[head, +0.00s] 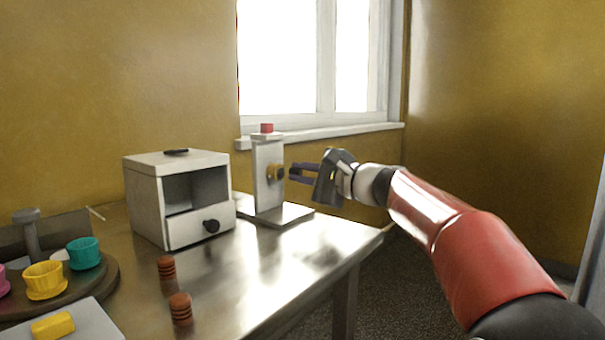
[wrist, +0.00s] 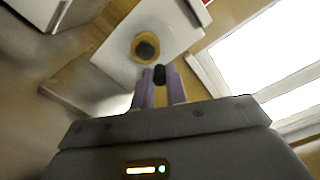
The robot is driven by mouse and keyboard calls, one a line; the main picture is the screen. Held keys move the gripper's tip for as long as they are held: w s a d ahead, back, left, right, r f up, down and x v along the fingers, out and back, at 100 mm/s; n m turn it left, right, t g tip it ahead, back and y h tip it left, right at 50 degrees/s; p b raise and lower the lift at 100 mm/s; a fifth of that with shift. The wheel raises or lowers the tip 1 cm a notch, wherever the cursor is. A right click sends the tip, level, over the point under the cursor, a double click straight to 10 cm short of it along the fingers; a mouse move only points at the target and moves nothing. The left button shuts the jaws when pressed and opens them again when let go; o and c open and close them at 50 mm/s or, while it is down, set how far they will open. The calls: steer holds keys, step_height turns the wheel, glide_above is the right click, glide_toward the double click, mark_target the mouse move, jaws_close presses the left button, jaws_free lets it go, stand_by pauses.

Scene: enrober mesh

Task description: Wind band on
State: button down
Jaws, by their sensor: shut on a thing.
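A white upright stand (head: 268,185) with a red button (head: 267,128) on top stands on a flat base at the table's back right corner. A brass-coloured round hub (head: 272,174) with a dark centre sits on its face; the hub also shows in the wrist view (wrist: 137,55). My gripper (head: 293,173) reaches in from the right, level with the hub. In the wrist view its two purple fingers (wrist: 160,82) are shut on a small dark knob (wrist: 159,73) just off the hub. Whether the knob joins the hub is hard to tell. I cannot make out a band.
A white box (head: 147,205) with an open compartment and a dark-knobbed drawer stands left of the stand. Two ribbed brown pieces (head: 180,308) stand in front. A round tray (head: 108,290) with coloured cups is at left, near a yellow block (head: 53,326). The table's right front is clear.

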steer(key=shift+d+f, duration=0.1)
steer(key=c, duration=1.4)
jaws_free()
steer(key=b+v, duration=0.1)
steer(key=v, duration=0.6)
steer(key=shift+s+d, duration=0.25)
steer(key=shift+d, duration=0.1)
